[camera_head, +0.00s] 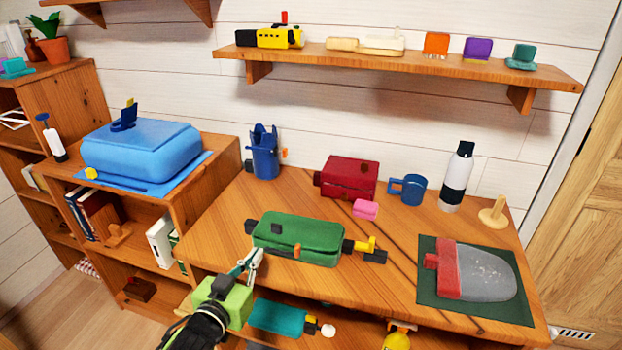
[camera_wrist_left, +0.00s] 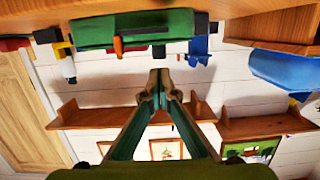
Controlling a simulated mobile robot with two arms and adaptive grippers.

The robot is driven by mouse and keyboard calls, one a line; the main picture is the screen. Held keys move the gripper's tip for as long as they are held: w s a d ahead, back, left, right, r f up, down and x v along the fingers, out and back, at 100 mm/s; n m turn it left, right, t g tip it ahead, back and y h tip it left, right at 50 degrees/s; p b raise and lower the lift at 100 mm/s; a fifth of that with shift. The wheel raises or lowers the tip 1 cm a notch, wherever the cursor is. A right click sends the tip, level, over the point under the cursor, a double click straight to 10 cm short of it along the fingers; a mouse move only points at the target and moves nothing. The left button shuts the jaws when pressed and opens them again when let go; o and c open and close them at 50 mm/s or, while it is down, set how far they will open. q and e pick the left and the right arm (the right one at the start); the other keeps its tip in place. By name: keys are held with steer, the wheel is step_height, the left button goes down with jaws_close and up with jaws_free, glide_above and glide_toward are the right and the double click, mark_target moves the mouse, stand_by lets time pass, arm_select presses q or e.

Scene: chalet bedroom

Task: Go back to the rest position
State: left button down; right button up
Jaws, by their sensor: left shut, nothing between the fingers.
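My left gripper (camera_head: 255,258) comes in from the bottom left, in front of the desk's front edge. Its fingers are shut with nothing between them. The tips appear close to the lower left side of a green case (camera_head: 300,237); I cannot tell whether they touch it. In the left wrist view, which looks upside down, the closed fingertips (camera_wrist_left: 159,80) point at the white wall, with the green case (camera_wrist_left: 130,28) above them in the picture. My right gripper is not in view.
The wooden desk (camera_head: 215,235) holds a red box (camera_head: 350,177), a pink block (camera_head: 366,209), a blue mug (camera_head: 408,189), a bottle (camera_head: 457,178) and a grey-red bag (camera_head: 485,273) on a dark mat. A teal case (camera_head: 278,317) is below the desktop. A blue case (camera_head: 140,152) is on the left cabinet.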

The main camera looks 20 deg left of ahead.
arm_select(q)
steer(key=s+d+f+m+g, duration=0.15)
steer(key=s+f+g, duration=0.3)
steer(key=s, duration=0.45)
steer(key=s+d+f+g, duration=0.2)
steer(key=s+f+g, duration=0.25)
steer(key=s, duration=0.45)
steer(key=s+d+f+g, duration=0.25)
steer(key=s+f, duration=0.25)
steer(key=s, duration=0.4)
step_height(320, 180, down, 26)
steer(key=s+f+g, duration=0.1)
steer(key=s+g, duration=0.1)
steer(key=s+a+f+g, duration=0.1)
steer(key=s+a+f, duration=0.2)
steer(key=s+f, duration=1.3)
steer(key=shift+s+m, duration=0.35)
steer(key=shift+s, duration=0.15)
